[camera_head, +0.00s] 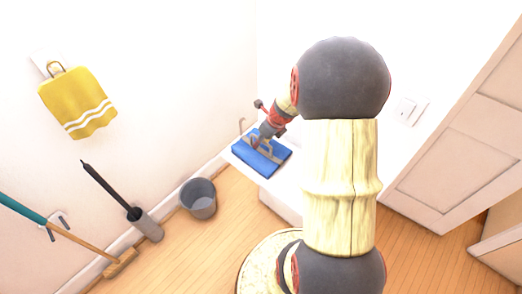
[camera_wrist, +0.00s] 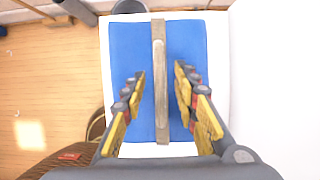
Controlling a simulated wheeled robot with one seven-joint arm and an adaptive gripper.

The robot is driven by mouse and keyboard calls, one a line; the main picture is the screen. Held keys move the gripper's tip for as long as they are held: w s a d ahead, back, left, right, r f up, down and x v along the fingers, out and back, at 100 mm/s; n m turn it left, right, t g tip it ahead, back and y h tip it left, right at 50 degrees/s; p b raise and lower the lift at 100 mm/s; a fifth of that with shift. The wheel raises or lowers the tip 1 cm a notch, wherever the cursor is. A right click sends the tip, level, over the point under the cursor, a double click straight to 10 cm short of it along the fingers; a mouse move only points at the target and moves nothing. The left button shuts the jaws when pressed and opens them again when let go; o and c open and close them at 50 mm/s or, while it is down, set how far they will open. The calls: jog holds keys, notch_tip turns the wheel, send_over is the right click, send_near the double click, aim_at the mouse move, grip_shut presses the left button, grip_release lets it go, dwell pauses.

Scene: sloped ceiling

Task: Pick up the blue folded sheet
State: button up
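The blue folded sheet (camera_head: 260,156) lies flat on a white surface in the corner in the head view. In the wrist view the blue sheet (camera_wrist: 130,60) fills the middle, with a beige strip (camera_wrist: 158,40) running lengthwise across its top. My gripper (camera_wrist: 159,78) is open, its fingers on either side of the strip, over the sheet. Nothing is between the fingers except the strip below or between them; I cannot tell the height gap. In the head view my gripper (camera_head: 258,142) is small and close over the sheet.
The white stand (camera_head: 283,199) holds the sheet beside the wall. A grey bucket (camera_head: 198,199) and a toilet brush holder (camera_head: 147,225) stand on the floor to the left. A yellow towel (camera_head: 76,103) hangs on the wall. A door (camera_head: 455,130) is at the right.

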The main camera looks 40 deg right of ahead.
jog(key=shift+f, duration=0.2)
dwell(0.3)
jog(key=shift+c, duration=1.2)
grip_shut()
